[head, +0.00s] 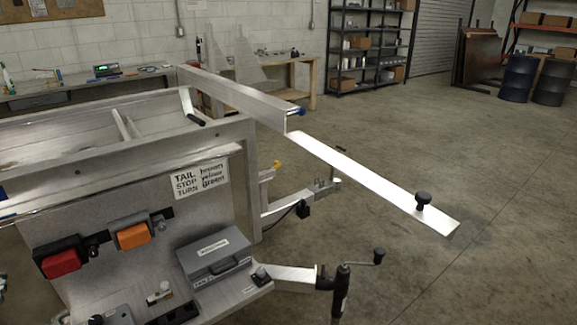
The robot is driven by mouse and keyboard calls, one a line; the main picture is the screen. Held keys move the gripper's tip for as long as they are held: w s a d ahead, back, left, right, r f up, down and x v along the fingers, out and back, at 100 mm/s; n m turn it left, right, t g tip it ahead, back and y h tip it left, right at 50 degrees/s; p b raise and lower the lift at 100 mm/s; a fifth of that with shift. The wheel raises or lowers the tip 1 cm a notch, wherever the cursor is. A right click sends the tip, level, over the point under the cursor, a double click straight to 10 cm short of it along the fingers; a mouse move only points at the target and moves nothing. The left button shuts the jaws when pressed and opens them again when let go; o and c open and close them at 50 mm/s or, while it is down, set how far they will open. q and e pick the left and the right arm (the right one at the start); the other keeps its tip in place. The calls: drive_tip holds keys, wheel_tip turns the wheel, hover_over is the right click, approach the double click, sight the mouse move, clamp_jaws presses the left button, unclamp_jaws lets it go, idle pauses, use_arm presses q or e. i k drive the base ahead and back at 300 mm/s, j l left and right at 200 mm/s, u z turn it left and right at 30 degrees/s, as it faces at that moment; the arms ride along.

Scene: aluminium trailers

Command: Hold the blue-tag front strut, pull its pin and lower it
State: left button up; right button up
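Neither of my grippers shows in the head view. A small blue piece (298,111) sits at the near end of a long aluminium beam (235,93) on the trailer. Below and right of that end, a bright flat metal bar (365,178) slants out over the floor. A yellow piece (277,164) shows beside the trailer's corner post. A dark-ended bar (193,108) leans inside the beam.
The trailer's end panel (120,190) fills the lower left, with red and orange lamps and a grey case (213,256). A crank jack (342,290) stands in front. Workbenches, a shelf (370,50) and dark drums (518,78) stand behind. The floor at right is clear.

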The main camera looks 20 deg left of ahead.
sight(301, 112)
drive_tip(key=u, duration=0.2)
drive_tip(key=i+l+u, duration=0.25)
drive_tip(key=l, duration=0.15)
drive_tip(key=i+l+u, duration=0.1)
drive_tip(key=l+u, duration=0.15)
drive_tip(key=l, duration=0.15)
drive_tip(key=i+l+u, duration=0.2)
drive_tip(key=l, duration=0.25)
drive_tip(key=l+u, duration=0.25)
drive_tip(key=l, duration=0.25)
drive_tip(key=i+l+u, duration=0.1)
drive_tip(key=l+u, duration=0.15)
drive_tip(key=l, duration=0.25)
drive_tip(key=i+l+u, duration=0.45)
drive_tip(key=l, duration=0.15)
drive_tip(key=l+u, duration=0.25)
drive_tip(key=i+l+u, duration=0.25)
drive_tip(key=l, duration=0.2)
drive_tip(key=k, duration=0.1)
